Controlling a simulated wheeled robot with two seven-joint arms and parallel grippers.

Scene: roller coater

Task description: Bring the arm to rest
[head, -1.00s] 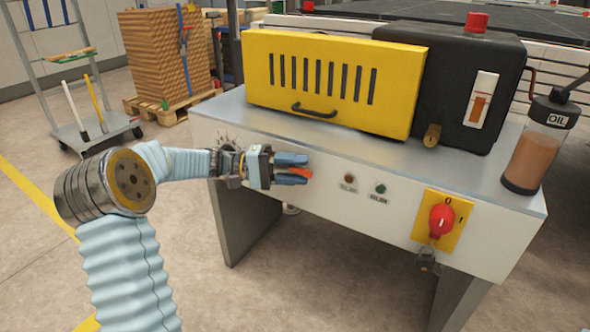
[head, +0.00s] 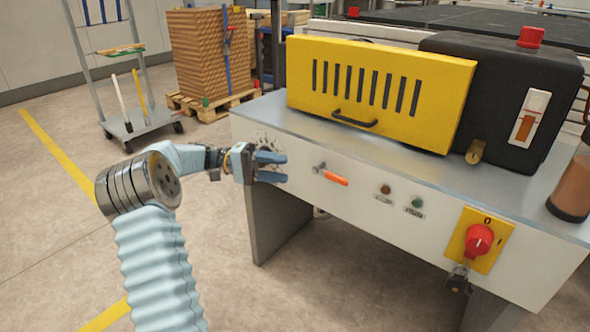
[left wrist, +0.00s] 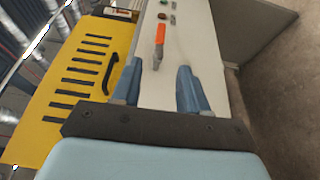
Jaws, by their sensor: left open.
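My left gripper (head: 270,167) is open and empty in front of the left part of the machine's white front panel. Its two blue fingers also show in the left wrist view (left wrist: 158,92), spread apart. An orange-handled lever (head: 333,177) on the front panel lies to the right of the fingertips, apart from them. In the left wrist view the lever (left wrist: 159,42) shows beyond the fingers, with nothing gripping it. My right gripper is not in view.
The machine carries a yellow slotted guard (head: 375,90), a black housing (head: 505,95) and an oil bottle (head: 572,185). A red rotary switch (head: 479,240) is at the right of the panel. A cart (head: 140,125) and a pallet (head: 212,105) stand behind left. Floor at left is clear.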

